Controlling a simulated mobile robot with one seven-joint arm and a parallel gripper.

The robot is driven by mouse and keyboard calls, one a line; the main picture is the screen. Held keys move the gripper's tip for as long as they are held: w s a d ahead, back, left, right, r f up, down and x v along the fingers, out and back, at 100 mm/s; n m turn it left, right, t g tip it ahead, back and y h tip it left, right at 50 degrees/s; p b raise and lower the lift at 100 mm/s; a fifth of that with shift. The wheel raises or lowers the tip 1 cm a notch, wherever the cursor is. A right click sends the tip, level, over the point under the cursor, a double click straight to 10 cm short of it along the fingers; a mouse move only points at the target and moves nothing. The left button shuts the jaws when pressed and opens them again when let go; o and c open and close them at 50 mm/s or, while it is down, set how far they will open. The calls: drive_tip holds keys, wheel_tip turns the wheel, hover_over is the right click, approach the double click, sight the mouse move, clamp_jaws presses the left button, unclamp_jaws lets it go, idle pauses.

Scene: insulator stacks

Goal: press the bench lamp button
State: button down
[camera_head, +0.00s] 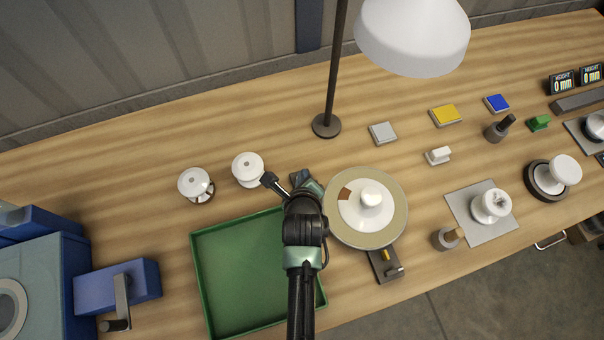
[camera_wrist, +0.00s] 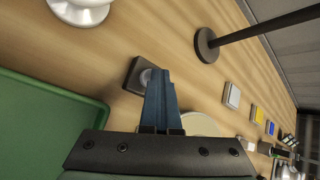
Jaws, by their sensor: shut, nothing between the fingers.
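The bench lamp button (camera_wrist: 144,77) is a small round grey cap on a dark square base, seen in the wrist view and partly hidden behind my fingers. My gripper (camera_wrist: 161,76) is shut and empty, its blue fingertips over the right side of the button; whether they touch it I cannot tell. In the head view my gripper (camera_head: 304,180) points down between the green tray and the round turntable, and hides most of the button. The bench lamp has a white shade (camera_head: 412,35) and a dark pole on a round foot (camera_head: 326,125). I cannot tell whether it is lit.
Two white insulator pieces (camera_head: 196,184) (camera_head: 248,168) stand left of my gripper. The green tray (camera_head: 203,281) lies in front, and the turntable (camera_head: 391,229) with a white piece is close on the right. Bare wood lies between the button and the lamp foot.

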drive_tip(key=shift+s+r, duration=0.1)
drive_tip(key=shift+r, duration=0.1)
wheel_tip(320, 180, up, 6)
drive_tip(key=p, duration=0.6)
idle(0.6)
